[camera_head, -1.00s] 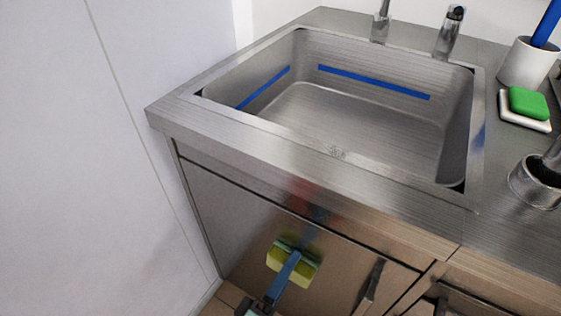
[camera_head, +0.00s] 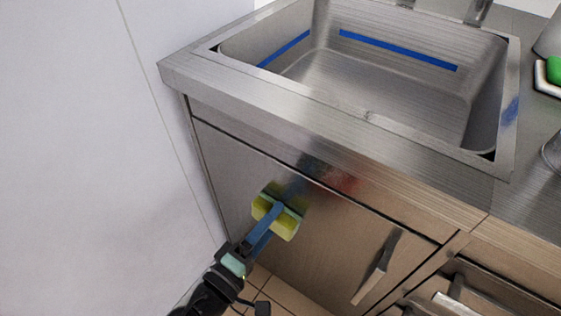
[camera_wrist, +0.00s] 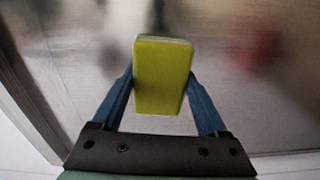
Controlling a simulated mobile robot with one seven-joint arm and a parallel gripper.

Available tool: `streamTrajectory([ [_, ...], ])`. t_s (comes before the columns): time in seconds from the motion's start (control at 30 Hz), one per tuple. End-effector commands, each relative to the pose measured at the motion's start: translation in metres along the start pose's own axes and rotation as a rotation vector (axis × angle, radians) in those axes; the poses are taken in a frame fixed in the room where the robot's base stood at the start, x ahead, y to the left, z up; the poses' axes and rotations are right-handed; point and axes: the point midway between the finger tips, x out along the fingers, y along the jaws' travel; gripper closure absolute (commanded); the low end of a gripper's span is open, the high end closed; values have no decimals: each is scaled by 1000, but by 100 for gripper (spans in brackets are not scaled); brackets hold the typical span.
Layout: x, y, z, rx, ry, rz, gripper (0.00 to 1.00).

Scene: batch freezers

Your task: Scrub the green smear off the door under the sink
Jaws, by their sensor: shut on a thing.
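My gripper (camera_head: 268,222) has blue fingers shut on a yellow sponge (camera_head: 284,222) with a green scouring side. The sponge faces the brushed-metal door (camera_head: 330,245) under the sink, left of its handle, with the green side toward the door. I cannot tell whether it touches the metal. In the wrist view, the sponge (camera_wrist: 160,78) sits between the two fingers and hides the door behind it. I cannot make out a separate green smear; the sponge may cover it. Blurred red and blue patches on the door's upper part look like reflections.
The sink (camera_head: 400,85) with blue strips inside is above the door. The counter's front edge overhangs the door. A white wall (camera_head: 80,150) stands close on the left. The door handle (camera_head: 378,268) sticks out at right. A green sponge (camera_head: 554,70) lies on a white dish.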

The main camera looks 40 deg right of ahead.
Motion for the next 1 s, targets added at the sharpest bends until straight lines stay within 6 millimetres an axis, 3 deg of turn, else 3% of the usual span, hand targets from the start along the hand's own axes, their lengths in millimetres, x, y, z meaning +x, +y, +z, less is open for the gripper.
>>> streamTrajectory([
  [0.7, 4, -6, -48, 2, 0, 0, 76],
  [1.0, 6, -4, -53, 2, 0, 0, 76],
])
